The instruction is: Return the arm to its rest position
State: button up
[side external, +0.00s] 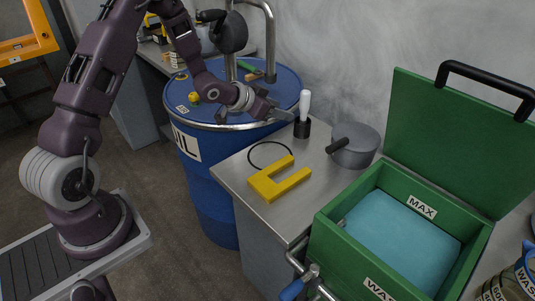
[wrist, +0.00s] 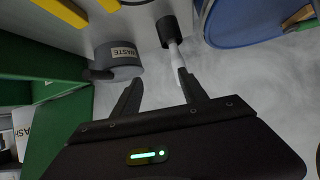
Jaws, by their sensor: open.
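My gripper (side external: 280,110) is above the near edge of the blue drum's top and the back of the grey bench in the side external view. In the wrist view my gripper (wrist: 158,80) has its two dark fingers spread, with nothing seen held between them. A white stick (side external: 304,102) stands upright in a black holder (side external: 302,129), just right of my gripper. In the wrist view the white stick (wrist: 175,55) shows beyond the fingers, its end close to the right finger; I cannot tell whether they touch.
A blue drum (side external: 191,110) stands behind the bench (side external: 229,169). An open green box (side external: 331,239) with blue contents stands at right.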

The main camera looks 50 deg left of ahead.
jog(key=s+d+r+n+g+y, duration=0.1)
jog(key=s+d+r+g+y, duration=0.1)
jog(key=s+r, duration=0.6)
jog(key=s+d+r+n+g+y, duration=0.1)
jog(key=s+d+r, duration=0.2)
jog(key=s+r, duration=0.6)
jog(key=s+d+g+h, duration=0.1)
jog(key=s+d, duration=0.2)
jog(key=s, duration=0.7)
jog(key=s+d+r+g+h, duration=0.1)
jog(key=s+d, duration=0.3)
jog(key=s, duration=0.6)
jog(key=shift+g, duration=0.4)
jog(key=shift+r, duration=0.1)
